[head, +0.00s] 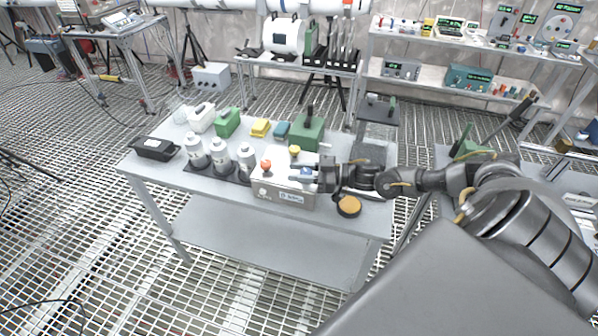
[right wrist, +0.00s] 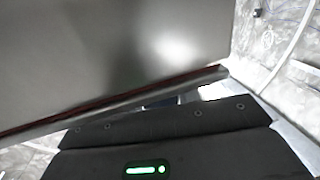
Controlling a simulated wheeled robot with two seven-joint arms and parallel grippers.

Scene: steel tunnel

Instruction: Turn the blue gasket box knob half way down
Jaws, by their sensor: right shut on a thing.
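The pale grey gasket box (head: 283,190) sits near the front edge of the grey table, with a label on its front. An orange-red knob (head: 266,164) and a yellow knob (head: 295,150) stand up from it. My right gripper (head: 301,173) reaches in from the right over the box top and is shut at a small blue part, which looks like the blue knob (head: 306,169). The fingers hide most of that knob, so its angle cannot be told. In the right wrist view a large grey surface fills the picture and no knob shows. My left gripper is out of view.
Grey-white bottles (head: 220,155) stand left of the box. A green box (head: 307,131) stands behind it. A round orange-topped item (head: 348,206) lies close by at the right, below my forearm. A black case (head: 154,148) lies at the table's left end.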

